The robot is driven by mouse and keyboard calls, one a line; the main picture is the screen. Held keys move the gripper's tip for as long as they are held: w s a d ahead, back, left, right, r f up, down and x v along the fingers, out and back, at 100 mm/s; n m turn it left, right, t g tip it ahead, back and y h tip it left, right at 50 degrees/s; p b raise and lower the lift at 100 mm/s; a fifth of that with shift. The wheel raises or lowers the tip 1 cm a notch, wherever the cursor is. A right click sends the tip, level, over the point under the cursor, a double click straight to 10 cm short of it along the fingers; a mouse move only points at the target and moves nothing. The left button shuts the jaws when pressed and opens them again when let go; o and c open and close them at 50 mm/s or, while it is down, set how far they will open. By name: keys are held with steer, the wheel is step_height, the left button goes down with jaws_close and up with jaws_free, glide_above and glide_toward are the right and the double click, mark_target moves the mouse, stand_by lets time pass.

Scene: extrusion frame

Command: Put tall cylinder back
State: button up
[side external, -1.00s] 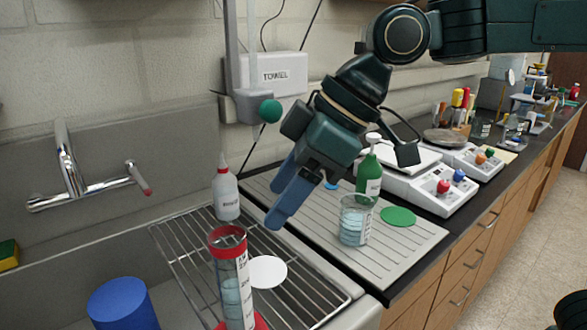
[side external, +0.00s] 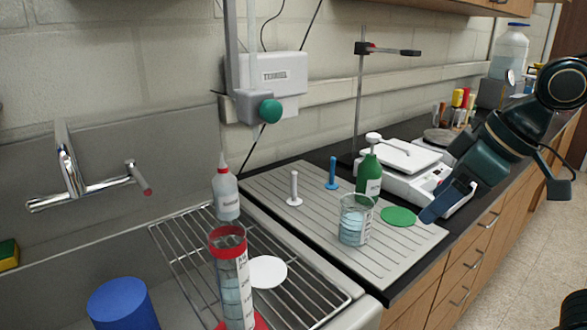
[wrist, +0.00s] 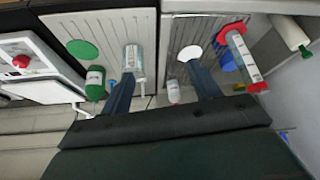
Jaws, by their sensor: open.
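The tall cylinder (side external: 235,282) is clear, with a red rim, a red base and pale blue liquid inside. It stands upright at the front of the wire rack, beside a white disc (side external: 267,272). In the wrist view the tall cylinder (wrist: 242,58) shows at the upper right, outside the fingers. My gripper (side external: 440,208) is at the right in the side view, over the counter's front edge past the green disc (side external: 399,217), well away from the cylinder. Its blue fingers (wrist: 161,72) are spread and empty in the wrist view.
A beaker of liquid (side external: 355,222), a green bottle (side external: 369,178) and two pegs (side external: 294,190) stand on the ribbed drainboard. A wash bottle (side external: 226,193) stands at the rack's back. A blue cylinder (side external: 122,305) is in the sink. Balances are behind my gripper.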

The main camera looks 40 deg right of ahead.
steer(key=s+d+f+m+h, duration=0.1)
steer(key=s+d+f+m, duration=0.1)
steer(key=s+d, duration=0.3)
steer(key=shift+s+f+m, duration=0.35)
steer(key=shift+f+m, duration=0.05)
steer(key=shift+f, duration=0.5)
